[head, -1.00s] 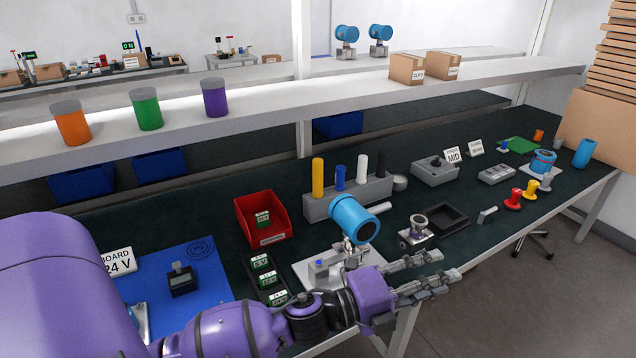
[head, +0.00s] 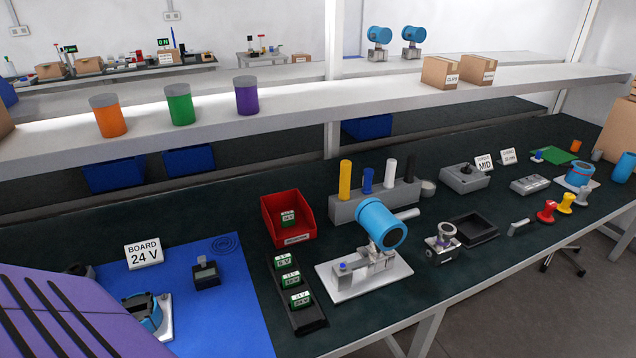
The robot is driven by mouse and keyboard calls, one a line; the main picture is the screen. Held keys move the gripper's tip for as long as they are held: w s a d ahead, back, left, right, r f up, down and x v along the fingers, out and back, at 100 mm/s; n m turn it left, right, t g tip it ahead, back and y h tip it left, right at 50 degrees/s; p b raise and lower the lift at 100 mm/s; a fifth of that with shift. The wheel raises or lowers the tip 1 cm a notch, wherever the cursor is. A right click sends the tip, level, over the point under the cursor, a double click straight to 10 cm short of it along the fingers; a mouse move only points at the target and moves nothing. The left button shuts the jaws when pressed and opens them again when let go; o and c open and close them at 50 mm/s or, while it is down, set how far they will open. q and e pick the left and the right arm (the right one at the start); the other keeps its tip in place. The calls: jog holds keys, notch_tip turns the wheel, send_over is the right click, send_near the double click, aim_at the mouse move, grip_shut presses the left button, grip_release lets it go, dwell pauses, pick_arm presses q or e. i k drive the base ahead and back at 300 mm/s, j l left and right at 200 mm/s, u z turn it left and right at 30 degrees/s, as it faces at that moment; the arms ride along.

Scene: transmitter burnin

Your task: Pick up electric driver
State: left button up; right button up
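No thing in view is clearly marked as the electric driver. A grey rack (head: 375,207) at the back of the bench holds upright tool-like cylinders: yellow (head: 345,180), blue (head: 367,180), white (head: 390,172) and black (head: 410,167). I cannot tell whether one of them is the driver. A purple link of my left arm fills the lower left corner of the head view. Neither of my grippers shows.
A blue transmitter (head: 381,222) stands on a white plate mid-bench. A red bin (head: 287,225) and a black tray (head: 298,318) of green modules lie left of it. A blue mat (head: 225,290) is at left. The shelf (head: 330,98) overhangs the back.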

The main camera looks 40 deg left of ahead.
aim_at(344, 165)
jog(key=i+u, duration=0.1)
jog(key=u, duration=0.95)
